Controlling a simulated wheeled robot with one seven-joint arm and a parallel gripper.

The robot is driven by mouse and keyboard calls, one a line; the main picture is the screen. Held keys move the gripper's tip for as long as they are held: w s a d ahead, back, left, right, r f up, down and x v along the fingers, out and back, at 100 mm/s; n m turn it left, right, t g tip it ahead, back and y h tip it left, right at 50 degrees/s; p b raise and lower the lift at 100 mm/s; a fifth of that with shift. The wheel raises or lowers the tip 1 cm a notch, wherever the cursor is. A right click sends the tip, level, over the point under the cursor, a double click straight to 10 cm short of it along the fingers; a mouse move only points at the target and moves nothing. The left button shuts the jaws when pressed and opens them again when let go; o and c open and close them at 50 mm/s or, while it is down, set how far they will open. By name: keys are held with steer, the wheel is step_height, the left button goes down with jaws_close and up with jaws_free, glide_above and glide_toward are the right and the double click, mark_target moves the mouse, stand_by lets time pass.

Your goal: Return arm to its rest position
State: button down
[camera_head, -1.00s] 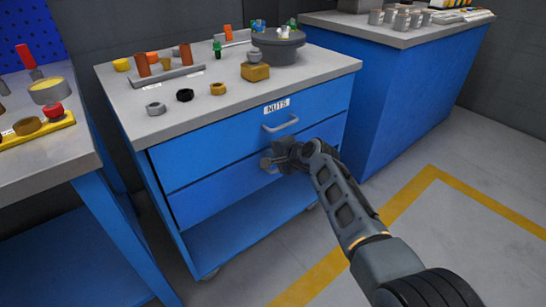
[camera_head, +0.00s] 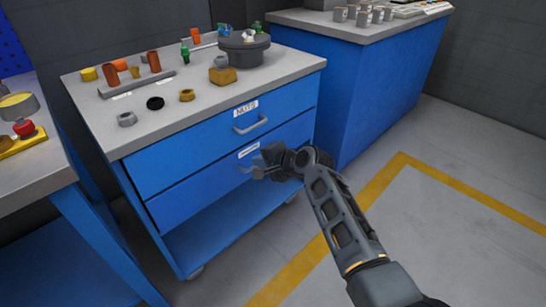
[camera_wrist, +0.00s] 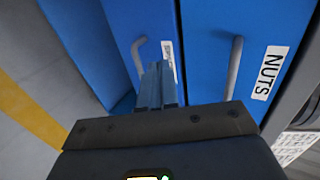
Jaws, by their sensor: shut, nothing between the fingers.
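My gripper (camera_head: 254,169) is in front of the lower drawer (camera_head: 200,190) of the blue cabinet, near that drawer's handle and label. In the wrist view the two fingers (camera_wrist: 157,88) are pressed together with nothing between them. The lower drawer's curved handle (camera_wrist: 139,55) shows just left of the fingertips, apart from them as far as I can tell. My arm reaches in from the lower right of the head view.
The upper drawer labelled NUTS (camera_head: 220,135) appears closed. The cabinet top (camera_head: 215,105) holds nuts, cylinders and a dark round bowl (camera_head: 244,47). A blue bench (camera_head: 365,90) stands at right, another worktable (camera_head: 30,170) at left. Open floor (camera_head: 450,230) lies at right.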

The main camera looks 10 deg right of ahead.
steer(key=shift+p+v, duration=0.7)
steer(key=shift+v, duration=2.1)
